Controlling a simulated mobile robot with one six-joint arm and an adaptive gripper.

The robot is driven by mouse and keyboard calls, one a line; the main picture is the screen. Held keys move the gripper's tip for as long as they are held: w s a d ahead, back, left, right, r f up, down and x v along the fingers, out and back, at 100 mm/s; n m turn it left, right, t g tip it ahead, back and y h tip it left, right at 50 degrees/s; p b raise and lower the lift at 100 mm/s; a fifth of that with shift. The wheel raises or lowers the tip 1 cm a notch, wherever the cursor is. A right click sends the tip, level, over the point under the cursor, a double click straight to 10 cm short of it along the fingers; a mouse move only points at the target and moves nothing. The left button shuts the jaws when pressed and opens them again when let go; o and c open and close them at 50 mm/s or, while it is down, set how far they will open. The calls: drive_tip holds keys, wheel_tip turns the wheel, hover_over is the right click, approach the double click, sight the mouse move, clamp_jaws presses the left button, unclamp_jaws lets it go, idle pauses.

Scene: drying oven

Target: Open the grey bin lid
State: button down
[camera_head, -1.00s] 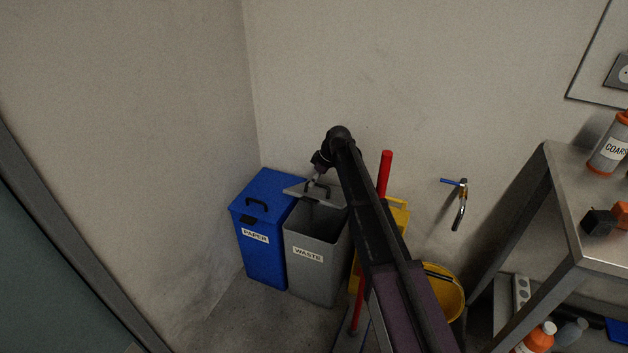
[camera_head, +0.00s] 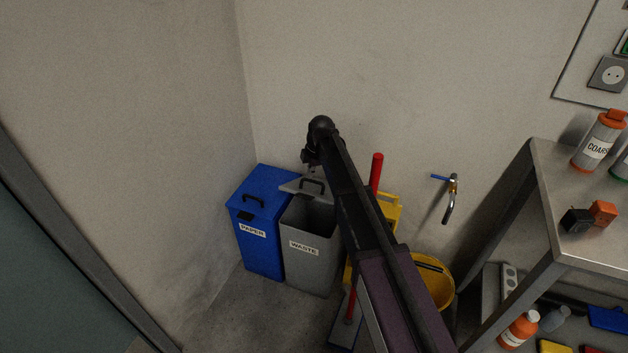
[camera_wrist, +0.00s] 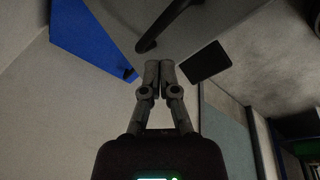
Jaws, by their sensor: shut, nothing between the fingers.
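The grey bin (camera_head: 310,265) labelled WASTE stands on the floor beside the blue bin, its dark inside showing. Its grey lid (camera_head: 291,186) is raised at the back, tilted up toward the wall, with a black handle (camera_head: 312,184) on it. My gripper (camera_head: 312,168) is just above the lid, partly hidden by my own arm. In the wrist view my gripper (camera_wrist: 159,66) has its fingers together and empty. The dark handle (camera_wrist: 172,18) shows beyond the fingertips, apart from them in the picture.
The blue PAPER bin (camera_head: 257,240) stands close on the left, lid shut. A red pole (camera_head: 376,172) and yellow bucket (camera_head: 434,284) stand to the right. A wall tap (camera_head: 451,198) and metal table (camera_head: 548,190) are farther right.

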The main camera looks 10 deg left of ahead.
sight(314, 192)
drive_tip(key=r+n+h+p, duration=0.1)
drive_tip(key=n, duration=0.2)
drive_tip(key=s+r+n+p, duration=0.1)
drive_tip(key=r+n+p, duration=0.1)
drive_tip(key=n, duration=0.1)
drive_tip(key=s+d+r+n+h+p, duration=0.1)
drive_tip(key=r+n, duration=0.1)
drive_tip(key=n, duration=0.1)
drive_tip(key=shift+d+r+n+t+h+p, duration=0.1)
drive_tip(key=shift+n+t+h+p, duration=0.2)
drive_tip(key=shift+t+p, duration=0.1)
drive_tip(key=shift+f, duration=0.2)
drive_tip(key=f+b, duration=0.6)
drive_tip(key=w+f+b, duration=0.1)
drive_tip(key=f+b, duration=0.2)
drive_tip(key=b, duration=0.1)
drive_tip(key=shift+f, duration=0.3)
drive_tip(key=shift+r, duration=0.1)
idle(0.4)
